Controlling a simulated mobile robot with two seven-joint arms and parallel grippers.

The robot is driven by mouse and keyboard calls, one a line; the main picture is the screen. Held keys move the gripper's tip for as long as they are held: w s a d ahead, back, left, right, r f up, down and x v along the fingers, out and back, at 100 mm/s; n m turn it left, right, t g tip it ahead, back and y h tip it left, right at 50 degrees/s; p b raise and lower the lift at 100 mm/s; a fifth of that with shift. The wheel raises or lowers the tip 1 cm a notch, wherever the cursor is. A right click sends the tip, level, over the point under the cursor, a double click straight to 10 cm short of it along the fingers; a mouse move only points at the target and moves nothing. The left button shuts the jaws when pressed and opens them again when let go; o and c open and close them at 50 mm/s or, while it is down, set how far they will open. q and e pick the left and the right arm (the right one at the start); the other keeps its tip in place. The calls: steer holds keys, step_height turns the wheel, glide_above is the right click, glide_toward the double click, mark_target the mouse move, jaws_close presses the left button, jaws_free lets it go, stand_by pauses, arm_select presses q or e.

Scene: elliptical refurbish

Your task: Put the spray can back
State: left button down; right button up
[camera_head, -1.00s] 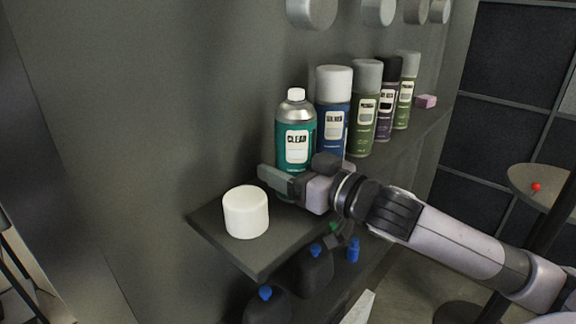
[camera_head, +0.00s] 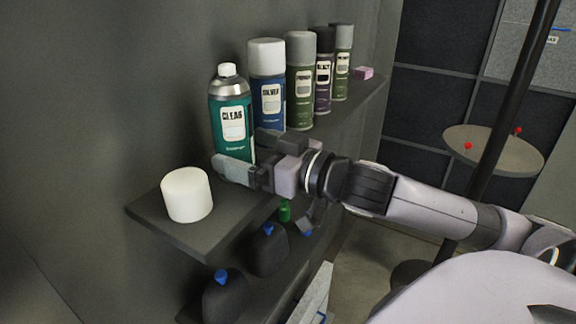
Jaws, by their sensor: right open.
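A teal spray can labelled CLEAR (camera_head: 232,122) with a grey top and white cap stands upright at the near end of the row on the upper shelf (camera_head: 212,238). My right gripper (camera_head: 246,153) is open at the can's lower part. One finger lies in front of the can's base and the other is at its right side. The fingers hide part of the base, and I cannot tell whether they touch it. A white cap-like cylinder (camera_head: 187,195) stands on the shelf's near end, left of the gripper. My left gripper is out of view.
Spray cans in blue (camera_head: 268,85), green (camera_head: 300,80) and purple (camera_head: 323,72) stand behind, with another green one (camera_head: 342,62) and a pink block (camera_head: 362,73). Dark bottles (camera_head: 268,252) sit below the shelf. A round table (camera_head: 495,150) is at the right.

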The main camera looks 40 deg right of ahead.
steer(key=shift+v, duration=0.8)
steer(key=shift+s, duration=0.25)
steer(key=shift+p+v, duration=0.4)
steer(key=shift+v, duration=0.85)
steer(key=shift+p+v, duration=1.4)
steer(key=shift+p, duration=1.4)
